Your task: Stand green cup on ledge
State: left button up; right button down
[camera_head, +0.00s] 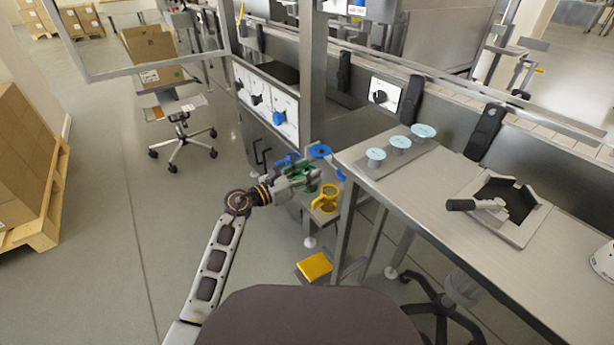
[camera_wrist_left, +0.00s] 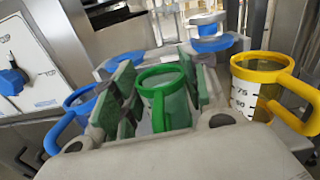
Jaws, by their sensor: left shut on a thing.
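My left gripper (camera_head: 308,178) is shut on the green cup (camera_head: 303,170), beside the metal ledge (camera_head: 325,217) at the machine's side. In the left wrist view the green cup (camera_wrist_left: 165,98) sits between the two green-padded fingers of the gripper (camera_wrist_left: 160,85), its open rim up and slightly tilted. The gripper body hides its lower part, so I cannot tell whether it touches the ledge. A yellow cup (camera_head: 327,201) with a handle stands on the ledge next to the gripper; it also shows in the left wrist view (camera_wrist_left: 250,98). My right gripper is not in view.
A metal table (camera_head: 420,195) with several pale-topped items is to the right. A yellow pedal (camera_head: 315,266) lies below. Open floor is left.

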pick_arm(q)
jog(key=shift+f, duration=0.1)
dwell(0.3)
jog(key=o, duration=1.2)
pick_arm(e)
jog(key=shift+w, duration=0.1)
pick_arm(q)
jog(key=shift+s+a, duration=0.4)
jog(key=shift+a, duration=0.2)
jog(key=shift+p+v, duration=1.15)
jog(key=shift+v, duration=4.15)
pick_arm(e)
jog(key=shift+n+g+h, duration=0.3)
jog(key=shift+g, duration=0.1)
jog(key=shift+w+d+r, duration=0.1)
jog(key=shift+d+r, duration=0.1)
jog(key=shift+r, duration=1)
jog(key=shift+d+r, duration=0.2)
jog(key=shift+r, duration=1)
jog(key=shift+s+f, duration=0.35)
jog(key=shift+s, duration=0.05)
